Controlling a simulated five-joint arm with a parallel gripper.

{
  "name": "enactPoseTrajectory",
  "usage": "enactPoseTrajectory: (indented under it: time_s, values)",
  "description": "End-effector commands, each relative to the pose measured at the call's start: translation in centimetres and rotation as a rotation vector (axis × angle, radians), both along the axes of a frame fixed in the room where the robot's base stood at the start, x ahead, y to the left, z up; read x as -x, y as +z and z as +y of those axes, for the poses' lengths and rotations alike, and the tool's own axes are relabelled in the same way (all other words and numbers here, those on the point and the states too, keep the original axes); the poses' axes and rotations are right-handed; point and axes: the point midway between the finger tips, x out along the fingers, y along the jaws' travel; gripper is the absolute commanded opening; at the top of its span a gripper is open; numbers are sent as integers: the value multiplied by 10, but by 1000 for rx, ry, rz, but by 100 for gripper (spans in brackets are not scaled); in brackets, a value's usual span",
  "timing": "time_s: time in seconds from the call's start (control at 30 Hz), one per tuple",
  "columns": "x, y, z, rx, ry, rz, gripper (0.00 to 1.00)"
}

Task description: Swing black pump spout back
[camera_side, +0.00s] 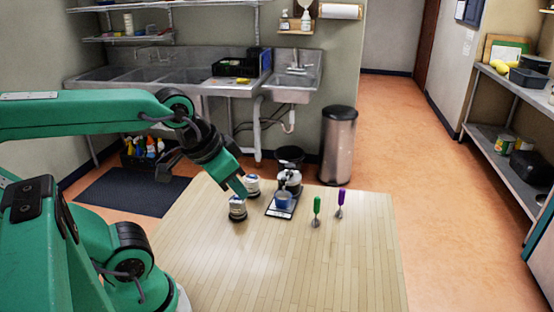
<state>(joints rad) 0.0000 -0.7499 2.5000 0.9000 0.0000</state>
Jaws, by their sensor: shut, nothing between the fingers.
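My green and black gripper (241,190) is shut and points down over the back left part of the wooden table. Its tip is close to two small white and dark jars, one behind (253,184) and one in front (237,211); I cannot tell whether it touches either. To the right, a white and black appliance (291,177) stands at the back of a dark tray (273,213). A blue cup (283,201) is on that tray. Small black parts show above the cup, but I cannot make out for certain which is the pump spout or how it is turned.
A green-handled tool (317,206) and a purple-handled tool (340,198) stand right of the tray. The front of the table (290,270) is clear. A steel bin (338,145) and sinks (293,88) are beyond the table.

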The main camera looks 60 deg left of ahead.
Motion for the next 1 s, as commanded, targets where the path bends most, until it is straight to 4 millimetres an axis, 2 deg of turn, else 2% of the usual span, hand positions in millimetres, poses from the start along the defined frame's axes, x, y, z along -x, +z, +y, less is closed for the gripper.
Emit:
enactPoseTrajectory:
  time_s: [0.37, 0.57, 0.77, 1.0]
  values:
    - [0, 0, 0, 0, 0, 0, 0]
    - [-3, 1, 2, -1, 4, 2, 39]
    - [-20, 3, 10, -8, 23, 12, 39]
    - [-60, 3, 32, -24, 64, 35, 39]
